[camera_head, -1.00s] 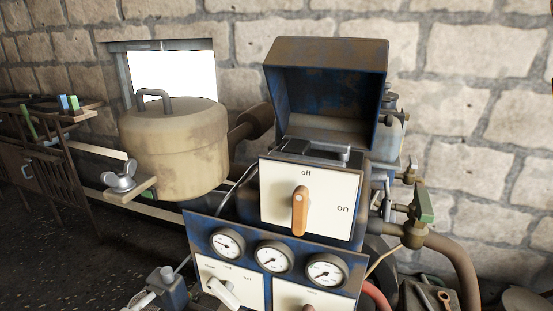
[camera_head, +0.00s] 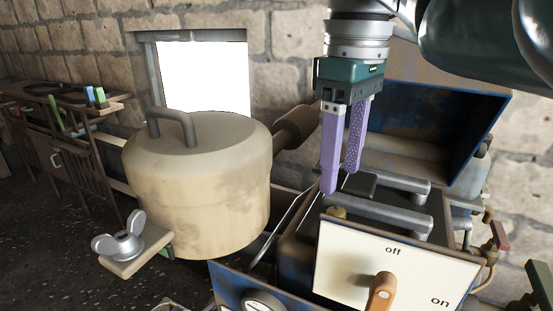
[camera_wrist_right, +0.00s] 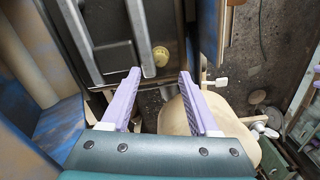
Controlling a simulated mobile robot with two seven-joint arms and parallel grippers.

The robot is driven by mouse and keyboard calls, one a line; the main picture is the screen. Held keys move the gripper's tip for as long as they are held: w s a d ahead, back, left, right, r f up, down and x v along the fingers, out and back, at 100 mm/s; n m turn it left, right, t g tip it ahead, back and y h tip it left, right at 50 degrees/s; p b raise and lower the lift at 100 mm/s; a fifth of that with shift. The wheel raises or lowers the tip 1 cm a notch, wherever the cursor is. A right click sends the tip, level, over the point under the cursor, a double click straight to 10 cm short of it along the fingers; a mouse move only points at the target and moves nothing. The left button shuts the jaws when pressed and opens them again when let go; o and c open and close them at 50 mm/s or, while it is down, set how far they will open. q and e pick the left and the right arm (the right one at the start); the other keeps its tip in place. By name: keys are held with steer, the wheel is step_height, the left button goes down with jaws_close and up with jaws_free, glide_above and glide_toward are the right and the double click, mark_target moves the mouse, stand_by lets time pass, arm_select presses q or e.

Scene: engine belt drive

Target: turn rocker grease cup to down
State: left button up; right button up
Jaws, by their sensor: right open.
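A small brass-yellow round cap, which looks like the rocker grease cup (camera_head: 337,213), sits on the engine top just behind the white switch panel. It also shows in the right wrist view (camera_wrist_right: 160,56), just beyond the gap between the fingertips. My right gripper (camera_head: 340,181) points down above the engine top, its purple fingers apart with nothing between them. In the wrist view the right gripper (camera_wrist_right: 158,74) is open, and the cap is apart from both fingers. My left gripper is not in view.
The white panel (camera_head: 345,262) with an orange lever (camera_head: 381,290) stands in front of the cap. Grey bars (camera_head: 375,213) lie to its right, beside the raised blue hood (camera_head: 430,125). A large beige tank (camera_head: 200,190) with a wing nut (camera_head: 119,240) stands at left.

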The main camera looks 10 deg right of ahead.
mark_target(336, 210)
step_height(336, 210, down, 7)
steer(key=shift+r, duration=0.2)
steer(key=shift+c, duration=0.3)
jaws_close()
